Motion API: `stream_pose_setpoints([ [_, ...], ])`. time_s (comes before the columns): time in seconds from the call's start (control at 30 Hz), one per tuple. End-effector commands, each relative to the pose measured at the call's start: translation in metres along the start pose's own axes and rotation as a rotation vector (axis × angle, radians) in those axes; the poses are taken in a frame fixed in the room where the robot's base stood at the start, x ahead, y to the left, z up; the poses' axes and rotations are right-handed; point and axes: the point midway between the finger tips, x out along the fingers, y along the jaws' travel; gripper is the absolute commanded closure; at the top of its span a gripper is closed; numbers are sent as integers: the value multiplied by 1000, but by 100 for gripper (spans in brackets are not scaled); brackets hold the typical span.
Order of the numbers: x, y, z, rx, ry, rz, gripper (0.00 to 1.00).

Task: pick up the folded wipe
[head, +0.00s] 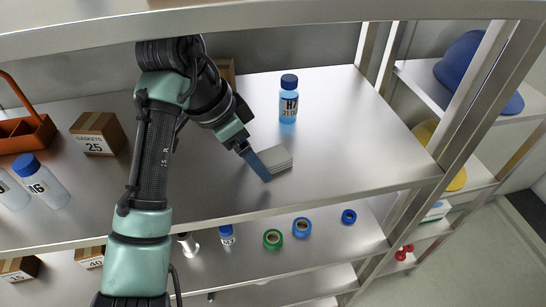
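The folded wipe (278,159) looks like a pale grey, layered pad lying on the upper metal shelf. My gripper (257,166) reaches down from the upper left to the wipe's left side. A flat blue strip at the gripper's end, apparently a finger, lies along the wipe's left edge. It overlaps the wipe in the picture, and I cannot tell whether it touches. The other finger is not clearly visible, so the opening between the fingers is hidden.
A blue-capped bottle (288,100) stands behind the wipe. A gasket carton (98,134), an orange tote (22,130) and white bottles (40,182) are at left. The shelf's right side is clear. A post (445,140) bounds it; tape rolls (302,227) lie below.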

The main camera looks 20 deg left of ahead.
Motion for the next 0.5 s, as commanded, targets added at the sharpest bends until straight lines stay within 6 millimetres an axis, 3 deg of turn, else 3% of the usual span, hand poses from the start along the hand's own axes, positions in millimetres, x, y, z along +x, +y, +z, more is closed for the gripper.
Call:
stream_pose_setpoints([
  [0.17,5,1,-12,3,1,2,7],
  [0.37,15,1,-45,2,-1,3,7],
  [0.5,25,1,-43,-1,-1,2,7],
])
